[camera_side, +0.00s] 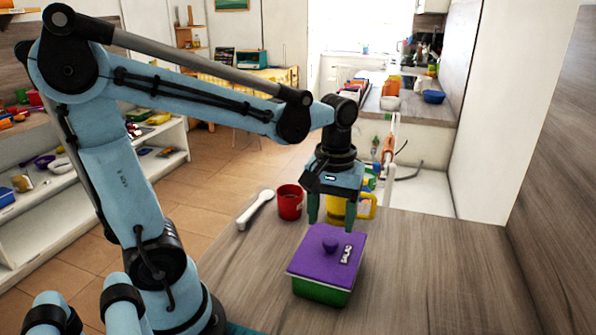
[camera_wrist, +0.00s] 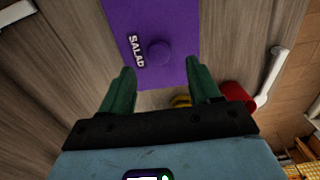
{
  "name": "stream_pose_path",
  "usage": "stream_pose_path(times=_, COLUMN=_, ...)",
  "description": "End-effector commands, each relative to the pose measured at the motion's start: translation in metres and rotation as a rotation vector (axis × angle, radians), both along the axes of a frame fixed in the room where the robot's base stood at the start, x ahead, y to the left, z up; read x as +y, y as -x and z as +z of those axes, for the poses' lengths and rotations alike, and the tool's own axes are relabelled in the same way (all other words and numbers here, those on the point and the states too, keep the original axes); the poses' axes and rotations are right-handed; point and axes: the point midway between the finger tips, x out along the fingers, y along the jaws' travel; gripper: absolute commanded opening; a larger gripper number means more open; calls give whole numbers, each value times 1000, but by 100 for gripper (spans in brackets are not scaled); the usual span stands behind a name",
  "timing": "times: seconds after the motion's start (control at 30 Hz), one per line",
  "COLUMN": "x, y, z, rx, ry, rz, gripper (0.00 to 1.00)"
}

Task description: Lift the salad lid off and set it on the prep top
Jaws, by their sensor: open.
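The purple salad lid (camera_side: 328,252) with a round knob on top and a "SALAD" label sits on a green container (camera_side: 321,291) on the wooden prep top (camera_side: 440,270). In the wrist view the lid (camera_wrist: 176,25) lies ahead of the fingertips, with its knob (camera_wrist: 159,53) roughly between and beyond them. My gripper (camera_side: 334,218) points down above the lid's far edge, apart from it. In the wrist view my gripper (camera_wrist: 163,78) has its two green fingers spread and empty. The container is hidden beneath the lid in the wrist view.
A red mug (camera_side: 290,202) and a yellow mug (camera_side: 366,207) stand behind the container, the yellow one partly hidden by my gripper. A white spoon-like utensil (camera_side: 255,209) lies at the left edge. The prep top right of the container is clear.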

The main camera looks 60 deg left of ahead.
Motion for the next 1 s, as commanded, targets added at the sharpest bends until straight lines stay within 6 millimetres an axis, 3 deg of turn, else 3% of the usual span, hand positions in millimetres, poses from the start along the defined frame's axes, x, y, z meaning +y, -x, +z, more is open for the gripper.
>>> stream_pose_path(times=0.4, x=-3, y=0, z=-43, rx=-1, ry=1, rz=-1, gripper=62)
stream_pose_path(times=0.73, x=-2, y=1, z=-46, rx=-1, ry=1, rz=0, gripper=62)
stream_pose_path(times=1.0, x=-2, y=1, z=-46, rx=-1, ry=1, rz=0, gripper=21)
